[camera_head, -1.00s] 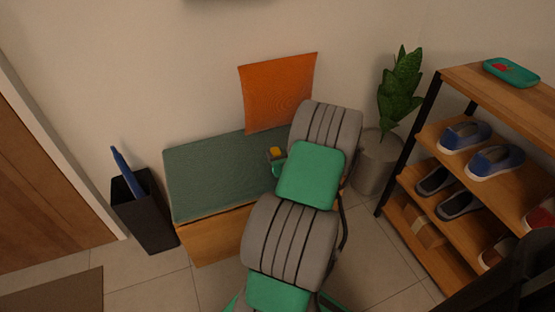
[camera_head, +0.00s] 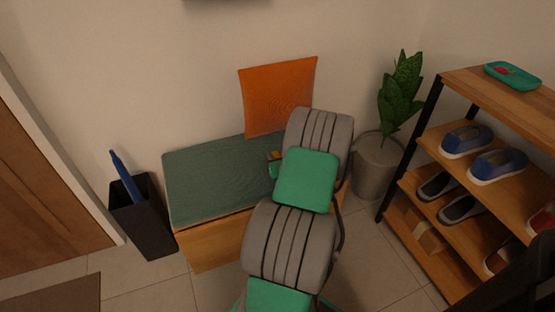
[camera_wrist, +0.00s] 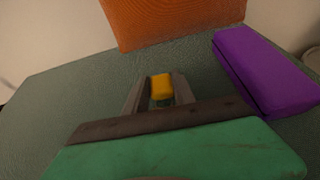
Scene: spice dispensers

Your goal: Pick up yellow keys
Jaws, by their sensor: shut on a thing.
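The yellow keys (camera_wrist: 161,84) show in the wrist view as a small yellow block between the two fingers of my gripper (camera_wrist: 161,92). My gripper is shut on them, just over the green bench cushion. A darker part shows just below the yellow block, but its shape is unclear. In the head view, only a bit of yellow (camera_head: 275,155) shows at the left edge of my arm, above the green cushion (camera_head: 215,180). My arm hides most of the gripper there. I cannot tell whether the keys still touch the cushion.
A purple box-like thing (camera_wrist: 262,75) lies right of my gripper on the bench. An orange pillow (camera_head: 278,95) leans on the wall behind. A plant pot (camera_head: 375,165) and shoe rack (camera_head: 455,205) stand right, a dark umbrella bin (camera_head: 145,220) left.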

